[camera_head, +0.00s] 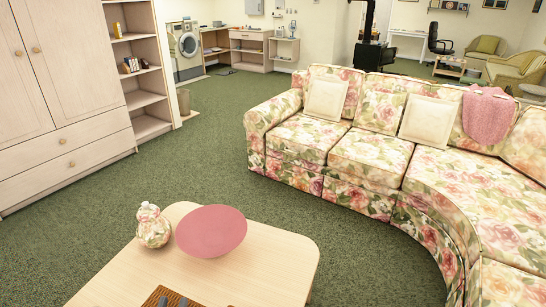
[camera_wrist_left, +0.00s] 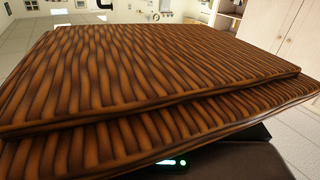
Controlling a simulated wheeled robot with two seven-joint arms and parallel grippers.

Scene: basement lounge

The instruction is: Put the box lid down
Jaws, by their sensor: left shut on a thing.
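The box lid (camera_wrist_left: 150,75) is brown and woven like wicker. It fills most of the left wrist view, close to the camera and tilted in that picture. In the head view only a small part of the brown wicker (camera_head: 153,296) shows at the bottom edge, in front of the pale wooden table (camera_head: 270,262). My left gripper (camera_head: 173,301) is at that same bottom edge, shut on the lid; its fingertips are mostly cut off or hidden. I cannot tell whether the lid touches the table. My right gripper is not in view.
A floral round-bodied jar (camera_head: 153,228) and a pink round dish (camera_head: 211,231) stand at the table's far side. The table's right part is bare. A curved floral sofa (camera_head: 370,160) is beyond to the right, a pale cabinet (camera_head: 60,100) to the left, with open green carpet between.

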